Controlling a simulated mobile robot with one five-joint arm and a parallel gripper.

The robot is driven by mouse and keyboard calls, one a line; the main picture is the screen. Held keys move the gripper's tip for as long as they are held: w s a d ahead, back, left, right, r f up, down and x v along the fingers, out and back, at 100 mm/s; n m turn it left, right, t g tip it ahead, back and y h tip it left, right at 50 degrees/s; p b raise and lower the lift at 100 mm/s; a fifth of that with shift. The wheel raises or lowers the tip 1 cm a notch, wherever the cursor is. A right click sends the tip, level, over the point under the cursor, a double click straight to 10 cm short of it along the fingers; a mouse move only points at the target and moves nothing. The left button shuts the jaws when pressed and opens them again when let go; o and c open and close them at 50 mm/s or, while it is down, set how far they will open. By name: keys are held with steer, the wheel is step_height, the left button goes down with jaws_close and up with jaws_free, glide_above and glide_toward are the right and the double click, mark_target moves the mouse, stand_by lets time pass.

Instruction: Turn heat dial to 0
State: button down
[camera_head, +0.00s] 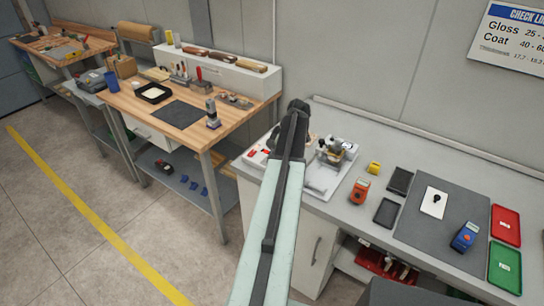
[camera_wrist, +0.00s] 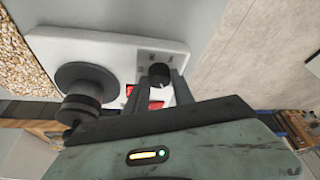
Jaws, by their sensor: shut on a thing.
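The roller coater's white control panel (camera_wrist: 110,48) fills the upper left of the wrist view. A small dark dial (camera_wrist: 158,70) on it sits between the two fingers of my gripper (camera_wrist: 160,76), which is shut on it. Small markings show above the dial, too blurred to read, so I cannot tell its setting. Red switches (camera_wrist: 156,105) show beside and below the fingers, partly hidden. In the head view my gripper (camera_head: 297,108) is over the grey bench, and my arm hides part of the panel behind it.
A larger round black part (camera_wrist: 85,83) stands left of the dial, close to the gripper. In the head view, a metal device on a white tray (camera_head: 323,180) stands right of my arm. An orange meter (camera_head: 360,190) and a grey mat (camera_head: 405,225) lie further right.

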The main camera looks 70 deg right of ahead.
stand_by(0.3)
steer(key=c, duration=1.1)
jaws_free()
steer(key=shift+w, duration=0.1)
steer(key=p+v, duration=0.7)
steer(key=v, duration=0.1)
steer(key=shift+f, duration=0.1)
steer(key=shift+w, duration=0.1)
